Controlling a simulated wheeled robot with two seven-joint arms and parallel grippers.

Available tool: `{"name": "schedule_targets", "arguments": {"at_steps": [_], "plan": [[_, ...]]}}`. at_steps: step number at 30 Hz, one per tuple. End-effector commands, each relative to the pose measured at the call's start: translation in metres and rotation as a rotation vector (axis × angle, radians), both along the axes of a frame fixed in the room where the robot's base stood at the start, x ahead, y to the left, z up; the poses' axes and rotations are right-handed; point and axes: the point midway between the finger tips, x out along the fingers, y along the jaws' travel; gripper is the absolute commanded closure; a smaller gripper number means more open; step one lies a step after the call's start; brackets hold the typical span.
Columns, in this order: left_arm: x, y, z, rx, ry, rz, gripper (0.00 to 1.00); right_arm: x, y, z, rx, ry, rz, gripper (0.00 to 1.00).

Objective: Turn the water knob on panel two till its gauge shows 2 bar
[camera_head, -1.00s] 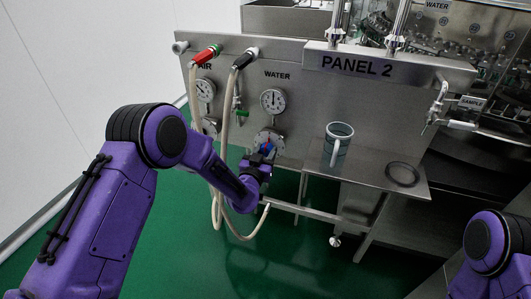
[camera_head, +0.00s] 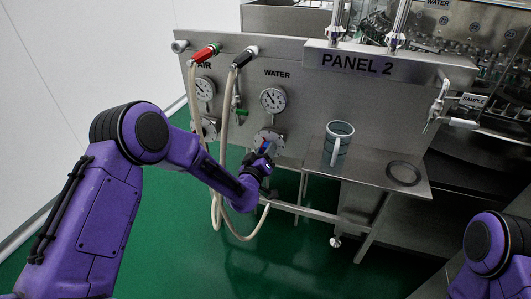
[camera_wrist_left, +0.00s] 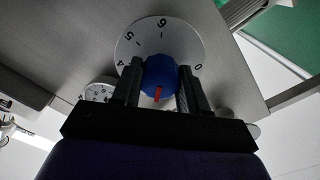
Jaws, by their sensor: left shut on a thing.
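The water knob is blue with a red mark and shows in the left wrist view (camera_wrist_left: 160,76), in front of a white numbered dial (camera_wrist_left: 128,45). My left gripper (camera_head: 265,148) is shut on the knob, with one dark finger on each side of it. In the head view the gripper mostly hides the knob. The round water gauge (camera_head: 273,99) is above it on the steel panel, under the WATER label; its needle is too small to read surely. The PANEL 2 sign (camera_head: 357,64) is to the right. My right gripper is out of view.
A pale hose loop (camera_head: 217,190) hangs beside my left forearm. The air gauge (camera_head: 204,88) is at the left. A grey mug (camera_head: 338,143) and a dark round dish (camera_head: 403,173) are on the steel shelf (camera_head: 375,180) to the right. Green floor is open below.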

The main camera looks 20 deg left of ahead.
Motion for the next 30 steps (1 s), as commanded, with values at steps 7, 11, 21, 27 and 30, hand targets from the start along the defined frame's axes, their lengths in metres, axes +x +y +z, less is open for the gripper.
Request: {"name": "schedule_targets", "arguments": {"at_steps": [7, 11, 21, 27, 30], "plan": [[-0.0009, -0.0008, -0.0021, -0.1, 0.008, -0.002, 0.87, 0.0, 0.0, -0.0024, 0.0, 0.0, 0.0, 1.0], [-0.001, -0.0007, -0.0022, -0.126, 0.009, -0.002, 0.87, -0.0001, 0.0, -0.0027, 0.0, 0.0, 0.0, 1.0], [-0.0011, -0.001, -0.0022, -0.139, 0.01, -0.002, 0.87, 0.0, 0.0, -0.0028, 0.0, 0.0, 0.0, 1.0], [-0.0011, -0.001, -0.0024, -0.138, 0.01, -0.002, 0.34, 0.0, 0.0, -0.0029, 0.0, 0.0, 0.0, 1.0], [-0.0008, -0.0008, -0.0018, -0.138, 0.008, -0.002, 0.31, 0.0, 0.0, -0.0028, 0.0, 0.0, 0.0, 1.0]]}}
